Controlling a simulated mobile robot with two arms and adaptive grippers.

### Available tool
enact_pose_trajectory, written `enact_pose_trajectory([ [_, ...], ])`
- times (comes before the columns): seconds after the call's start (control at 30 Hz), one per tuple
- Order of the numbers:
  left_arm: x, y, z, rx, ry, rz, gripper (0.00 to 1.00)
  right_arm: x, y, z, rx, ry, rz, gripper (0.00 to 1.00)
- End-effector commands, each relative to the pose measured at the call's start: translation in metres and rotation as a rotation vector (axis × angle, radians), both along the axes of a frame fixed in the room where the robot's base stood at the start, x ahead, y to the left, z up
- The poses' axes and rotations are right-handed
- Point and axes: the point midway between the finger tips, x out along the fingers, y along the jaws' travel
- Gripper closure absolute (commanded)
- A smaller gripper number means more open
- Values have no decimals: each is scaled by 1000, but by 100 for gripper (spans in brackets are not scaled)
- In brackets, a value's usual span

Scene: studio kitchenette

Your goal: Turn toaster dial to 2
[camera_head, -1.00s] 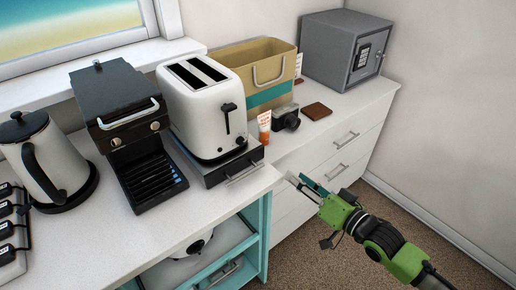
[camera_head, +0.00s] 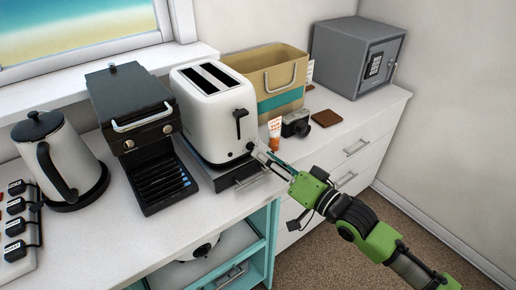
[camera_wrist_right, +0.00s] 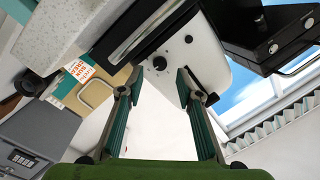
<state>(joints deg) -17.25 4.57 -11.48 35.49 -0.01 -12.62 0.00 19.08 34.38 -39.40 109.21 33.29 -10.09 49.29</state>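The white toaster (camera_head: 213,110) stands on the counter, with its lever (camera_head: 240,118) on the end face. In the right wrist view its face (camera_wrist_right: 213,62) shows a round black dial (camera_wrist_right: 160,63) and a smaller black knob (camera_wrist_right: 189,40). My right gripper (camera_head: 262,153) reaches to the lower part of that face in the head view. In the right wrist view the gripper (camera_wrist_right: 159,72) is open and empty, its fingertips apart with the dial showing between them. I cannot tell whether they touch it. The dial's marks are too small to read. My left gripper is not in view.
A dark drawer base (camera_head: 242,174) with a handle lies under the toaster. An orange-white tube (camera_head: 275,133) and a camera (camera_head: 297,123) stand close to the right gripper. A black grill (camera_head: 135,115) is left of the toaster, a tan box (camera_head: 263,75) behind it.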

Motion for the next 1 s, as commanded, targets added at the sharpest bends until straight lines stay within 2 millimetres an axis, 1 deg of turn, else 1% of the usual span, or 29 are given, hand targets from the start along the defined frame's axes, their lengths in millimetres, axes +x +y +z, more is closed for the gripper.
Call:
enact_pose_trajectory([
  [0.03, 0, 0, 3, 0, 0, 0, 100, 7, 7, 3, 1, -2, 1, 67],
  [0.07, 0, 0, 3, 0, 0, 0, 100, 10, 10, 3, 1, -2, 1, 67],
  [0.2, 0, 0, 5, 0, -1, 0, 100, 22, 20, 1, -1, -1, 0, 67],
  [0.33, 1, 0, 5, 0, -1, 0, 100, 27, 25, 0, -2, -1, 1, 67],
  [0.6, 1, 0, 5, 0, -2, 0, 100, 28, 26, 0, -2, 0, 0, 67],
  [0.63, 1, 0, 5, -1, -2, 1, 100, 28, 26, 0, -2, 0, 0, 73],
  [0.73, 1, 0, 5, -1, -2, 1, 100, 28, 26, -1, -2, 0, 0, 98],
  [0.77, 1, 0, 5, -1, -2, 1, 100, 28, 26, 0, -2, 0, 0, 100],
  [1.0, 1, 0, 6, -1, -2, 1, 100, 28, 25, 0, -7, -4, -1, 100],
])
